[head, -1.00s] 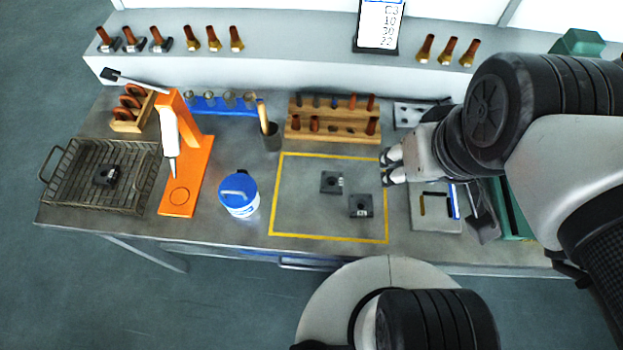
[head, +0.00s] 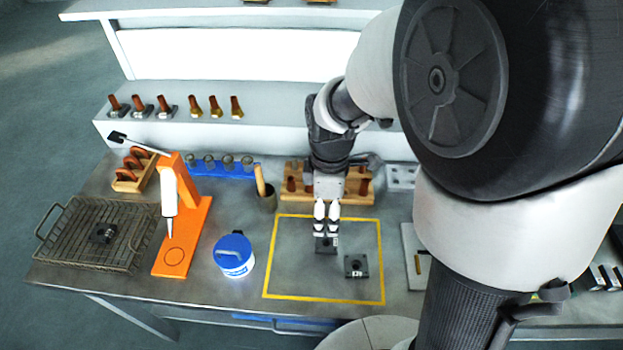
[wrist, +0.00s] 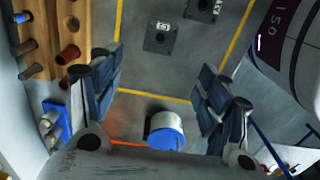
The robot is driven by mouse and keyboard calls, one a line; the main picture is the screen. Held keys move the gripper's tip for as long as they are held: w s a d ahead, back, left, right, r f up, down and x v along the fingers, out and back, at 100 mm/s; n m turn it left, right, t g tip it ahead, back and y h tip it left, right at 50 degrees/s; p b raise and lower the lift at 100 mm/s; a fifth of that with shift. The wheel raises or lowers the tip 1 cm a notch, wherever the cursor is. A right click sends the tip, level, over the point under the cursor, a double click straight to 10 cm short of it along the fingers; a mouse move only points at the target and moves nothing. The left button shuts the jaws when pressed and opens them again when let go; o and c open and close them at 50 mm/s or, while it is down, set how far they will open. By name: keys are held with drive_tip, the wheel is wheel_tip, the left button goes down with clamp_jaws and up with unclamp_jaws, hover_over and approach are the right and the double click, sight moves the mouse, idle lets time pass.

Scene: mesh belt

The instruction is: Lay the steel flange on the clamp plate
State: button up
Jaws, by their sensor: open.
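Two dark square steel pieces with round centres lie inside the yellow outline: a left one (head: 326,245) and a right one (head: 356,265). The wrist view shows both, a nearer one (wrist: 162,37) and a farther one (wrist: 203,9). A similar piece (head: 103,233) sits in the wire basket. I cannot tell which is the named flange. My gripper (head: 326,224) is open and empty, pointing down just above the left piece; its spread fingers (wrist: 160,72) also show in the wrist view. A grey plate (head: 411,243) at right, partly hidden by my arm, may be the clamp plate; I cannot be sure.
A blue-lidded tub (head: 234,255) stands left of the yellow outline (head: 272,258). Beyond it are an orange stand (head: 198,225) and the wire basket (head: 65,245). A wooden rack (head: 297,177) stands behind my gripper. The outline's front left is clear.

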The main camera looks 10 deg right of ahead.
drive_tip(key=b, duration=0.2)
hover_over(326, 243)
drive_tip(key=f, duration=0.8)
drive_tip(key=shift+s+a, duration=0.1)
drive_tip(key=shift+a, duration=0.15)
drive_tip(key=f+b, duration=0.2)
drive_tip(key=f, duration=0.1)
drive_tip(key=f+b, duration=0.1)
drive_tip(key=f, duration=0.1)
drive_tip(key=shift+d, duration=0.25)
drive_tip(key=shift+r, duration=0.1)
drive_tip(key=c, duration=1.5)
drive_tip(key=shift+r, duration=0.1)
